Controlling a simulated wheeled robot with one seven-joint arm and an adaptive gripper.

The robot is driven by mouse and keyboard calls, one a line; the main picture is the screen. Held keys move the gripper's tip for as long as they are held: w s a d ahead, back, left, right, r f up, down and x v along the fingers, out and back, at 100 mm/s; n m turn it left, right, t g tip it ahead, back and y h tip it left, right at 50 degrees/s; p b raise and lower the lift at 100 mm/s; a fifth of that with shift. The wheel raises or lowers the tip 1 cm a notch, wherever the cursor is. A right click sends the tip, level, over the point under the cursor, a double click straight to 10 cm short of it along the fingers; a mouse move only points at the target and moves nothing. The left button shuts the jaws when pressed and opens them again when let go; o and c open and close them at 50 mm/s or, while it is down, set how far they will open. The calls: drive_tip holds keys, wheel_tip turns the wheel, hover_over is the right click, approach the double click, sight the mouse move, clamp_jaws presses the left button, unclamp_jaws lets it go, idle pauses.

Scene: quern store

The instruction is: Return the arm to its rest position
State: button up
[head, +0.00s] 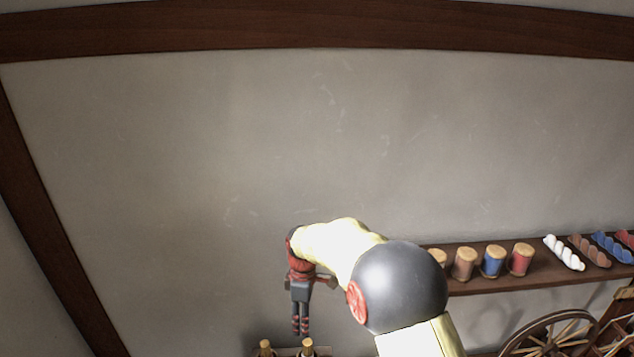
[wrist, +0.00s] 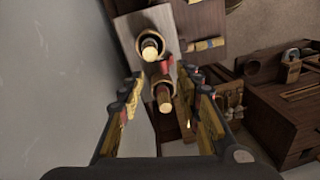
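My arm reaches up and over to the left in the head view, and my gripper (head: 300,331) hangs from its end, pointing down. In the wrist view my gripper (wrist: 160,84) has its two fingers well apart with nothing held between them. Below and beyond the fingers are two round-topped, bottle-like things, an upper one (wrist: 150,48) and a lower one (wrist: 164,98). In the head view two tan tops, a left one (head: 265,345) and a right one (head: 307,346), show at the bottom edge, just under the gripper. What lies lower is cut off.
A wall shelf (head: 480,281) right of my arm carries several capped spools (head: 493,261) and twisted skeins (head: 565,252). A spoked wheel (head: 552,340) stands below it. The wall (head: 200,150) above is bare. A dark wooden chest (wrist: 275,110) is at the wrist view's right.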

drive_tip(key=s+d+r+m+t, duration=0.1)
drive_tip(key=s+d+r+m, duration=0.1)
drive_tip(key=s+d+r, duration=0.3)
drive_tip(key=s+d+r+m+t, duration=0.1)
drive_tip(key=d+r+m, duration=0.15)
drive_tip(key=r, duration=0.45)
drive_tip(key=s+d+r+m+t, duration=0.1)
drive_tip(key=s+d+r+m, duration=0.1)
drive_tip(key=s+d+r, duration=0.3)
drive_tip(key=s+d+r+m+t, duration=0.1)
drive_tip(key=s+d+r+m, duration=0.25)
drive_tip(key=s, duration=0.35)
drive_tip(key=s+d+r+m+t, duration=0.1)
drive_tip(key=s+d+r+m, duration=0.25)
drive_tip(key=s+d, duration=0.2)
drive_tip(key=s+d+m+t, duration=0.2)
drive_tip(key=s+m, duration=0.1)
drive_tip(key=s, duration=0.6)
wheel_tip(320, 180, down, 21)
drive_tip(key=b, duration=2)
drive_tip(key=shift+w+f+b, duration=0.15)
drive_tip(key=shift+w+b, duration=0.1)
drive_tip(key=shift+b, duration=0.1)
